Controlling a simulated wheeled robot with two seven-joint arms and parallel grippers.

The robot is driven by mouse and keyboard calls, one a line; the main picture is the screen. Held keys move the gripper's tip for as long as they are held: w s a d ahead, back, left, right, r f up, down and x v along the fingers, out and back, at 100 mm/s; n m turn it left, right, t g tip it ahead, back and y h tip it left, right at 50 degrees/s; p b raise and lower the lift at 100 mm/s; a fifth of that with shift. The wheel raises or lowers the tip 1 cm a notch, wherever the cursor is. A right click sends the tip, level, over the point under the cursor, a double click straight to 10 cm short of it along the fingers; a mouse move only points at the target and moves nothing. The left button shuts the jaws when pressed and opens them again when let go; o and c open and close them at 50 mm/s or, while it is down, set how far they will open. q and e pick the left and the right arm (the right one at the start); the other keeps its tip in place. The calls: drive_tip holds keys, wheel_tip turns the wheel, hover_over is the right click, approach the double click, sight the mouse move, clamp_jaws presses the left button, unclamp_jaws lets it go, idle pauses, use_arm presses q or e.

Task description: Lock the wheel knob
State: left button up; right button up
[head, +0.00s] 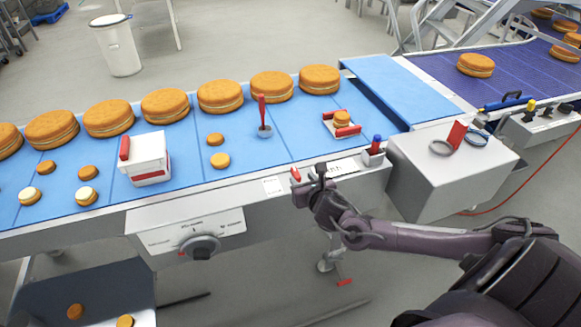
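A round dark knob (201,247) sits on the grey front panel (150,222) of the conveyor, with printed markings around it. I cannot tell from this view whether it is the wheel knob or how it is set. My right gripper (309,178) is at the conveyor's front rail, to the right of that panel and well apart from the dark knob. A small red part (296,174) shows at its left fingertip; whether they touch is unclear. The finger gap is too small to read. My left gripper is out of view.
The blue conveyor (330,130) carries a row of large round cakes (220,96), several small ones, a white-and-red box (150,158) and a red-handled tool (263,115). A grey box (425,170) stands right of my gripper. A metal fitting (330,262) hangs below the rail.

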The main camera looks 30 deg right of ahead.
sight(296, 172)
drive_tip(key=shift+x, duration=1.05)
drive_tip(key=p+x, duration=0.1)
drive_tip(key=x, duration=0.3)
drive_tip(key=shift+w+d+f, duration=0.15)
drive_tip(key=shift+w+f, duration=0.05)
drive_tip(key=shift+w, duration=0.15)
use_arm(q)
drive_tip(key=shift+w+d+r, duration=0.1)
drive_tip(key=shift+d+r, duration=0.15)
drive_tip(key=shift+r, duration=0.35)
use_arm(e)
drive_tip(key=shift+c, duration=0.4)
clamp_jaws()
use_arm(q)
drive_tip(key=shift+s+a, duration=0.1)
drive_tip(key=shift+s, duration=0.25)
